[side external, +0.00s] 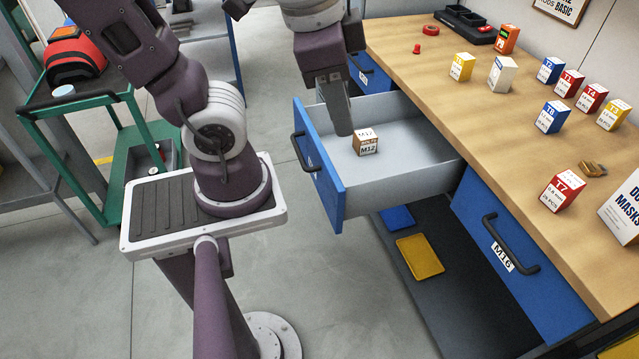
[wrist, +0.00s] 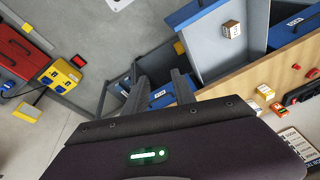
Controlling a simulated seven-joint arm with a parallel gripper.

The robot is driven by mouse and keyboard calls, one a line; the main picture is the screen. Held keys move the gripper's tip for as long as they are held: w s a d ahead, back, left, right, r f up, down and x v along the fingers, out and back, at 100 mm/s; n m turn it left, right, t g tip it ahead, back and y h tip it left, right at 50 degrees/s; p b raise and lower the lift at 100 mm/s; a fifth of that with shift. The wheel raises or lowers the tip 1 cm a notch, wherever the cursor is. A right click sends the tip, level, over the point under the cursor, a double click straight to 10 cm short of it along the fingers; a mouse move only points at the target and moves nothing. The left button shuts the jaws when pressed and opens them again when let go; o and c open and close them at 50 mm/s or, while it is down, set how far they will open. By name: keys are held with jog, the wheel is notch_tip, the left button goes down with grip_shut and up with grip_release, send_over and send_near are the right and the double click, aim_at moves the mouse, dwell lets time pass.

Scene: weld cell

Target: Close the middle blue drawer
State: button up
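The middle blue drawer (side external: 318,165) is pulled well out of the bench in the side view, with its grey inside showing and a dark handle (side external: 302,150) on its blue front. It also shows at the top of the wrist view (wrist: 196,12). A small brown-and-white box marked M12 (side external: 366,142) stands inside it. My gripper (side external: 340,128) hangs over the drawer near the far end of its front panel, left of the box in the side view. In the wrist view the fingers (wrist: 159,78) are apart with nothing between them. Contact with the drawer cannot be told.
The right drawer, marked M16 (side external: 540,285), is shut, and another blue drawer (side external: 372,78) lies behind my gripper. Several small boxes, such as a yellow one (side external: 461,67), stand on the wooden benchtop (side external: 440,85). A green cart (side external: 95,107) stands left. The floor before the drawer is clear.

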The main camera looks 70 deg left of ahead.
jog(key=w+d+f+m+g+y, duration=0.1)
jog(key=f+m, duration=0.1)
jog(key=m, duration=0.1)
jog(key=w+d+f+m+g+y, duration=0.1)
jog(key=f+m+g, duration=0.1)
jog(key=f+m, duration=0.1)
jog(key=w+d+f+m+g+y, duration=0.1)
jog(key=f+m+g+y, duration=0.1)
jog(key=f+m, duration=0.1)
jog(key=shift+w+d+f+m, duration=0.2)
jog(key=shift+w+m, duration=0.1)
jog(key=shift+m, duration=0.3)
grip_shut()
notch_tip(320, 180, down, 12)
jog(key=d+m+g+y, duration=0.1)
jog(key=d+m+y, duration=0.2)
jog(key=m+y, duration=0.5)
jog(key=s+a+f+m+t+y, duration=0.3)
jog(key=s+f+m+t, duration=0.1)
jog(key=f+m, duration=0.45)
jog(key=s+a+f+m+t+y, duration=0.2)
jog(key=s+a+f+m+t, duration=0.15)
jog(key=f+m, duration=0.5)
jog(key=w+a+r, duration=0.1)
jog(key=w+a, duration=0.5)
jog(key=a, duration=0.3)
jog(key=shift+a, duration=0.25)
